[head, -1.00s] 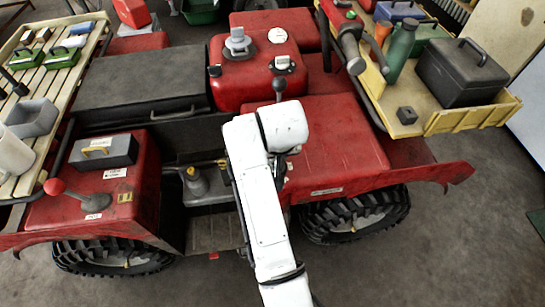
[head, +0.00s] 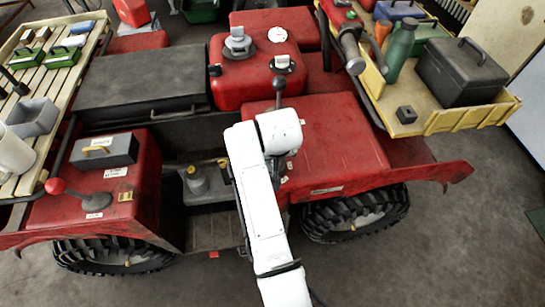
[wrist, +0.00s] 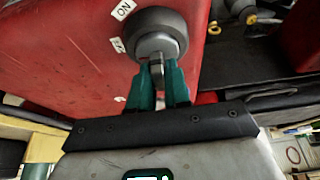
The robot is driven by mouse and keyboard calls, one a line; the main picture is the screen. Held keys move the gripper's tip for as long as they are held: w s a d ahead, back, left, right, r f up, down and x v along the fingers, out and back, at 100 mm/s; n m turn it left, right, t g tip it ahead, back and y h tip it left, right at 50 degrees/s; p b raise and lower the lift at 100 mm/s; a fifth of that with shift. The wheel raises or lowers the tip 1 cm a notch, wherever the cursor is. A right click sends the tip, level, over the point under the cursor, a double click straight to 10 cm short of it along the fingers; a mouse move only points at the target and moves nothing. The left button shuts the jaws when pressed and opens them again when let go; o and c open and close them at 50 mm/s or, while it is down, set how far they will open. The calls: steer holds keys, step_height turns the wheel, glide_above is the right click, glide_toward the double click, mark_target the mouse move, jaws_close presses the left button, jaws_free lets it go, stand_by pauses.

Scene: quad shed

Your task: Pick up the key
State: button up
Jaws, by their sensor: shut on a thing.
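In the wrist view, a small grey key (wrist: 157,71) sits between the teal fingertips of my gripper (wrist: 158,88). The fingers are shut on it. The key lines up with a round dark-rimmed grey switch (wrist: 155,38) on a red panel, just beyond the fingertips. I cannot tell whether the key's far end is still in the switch. In the head view, my white arm hides the key, the switch and most of my gripper.
A white "ON" label (wrist: 123,9) is beside the switch. The red quad body (head: 335,145) lies around my arm. A yellow-edged tray (head: 470,117) with a black toolbox (head: 462,72) is at right. A slatted rack (head: 60,85) is at left. Open floor (head: 440,240) lies at lower right.

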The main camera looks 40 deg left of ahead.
jaws_close()
steer(key=shift+r, duration=0.8)
steer(key=s+d+r+b, duration=0.1)
steer(key=s+d+r, duration=0.6)
steer(key=s+r, duration=0.4)
steer(key=shift+s+d+r, duration=0.15)
steer(key=shift+s+r, duration=0.05)
steer(key=shift+s, duration=0.3)
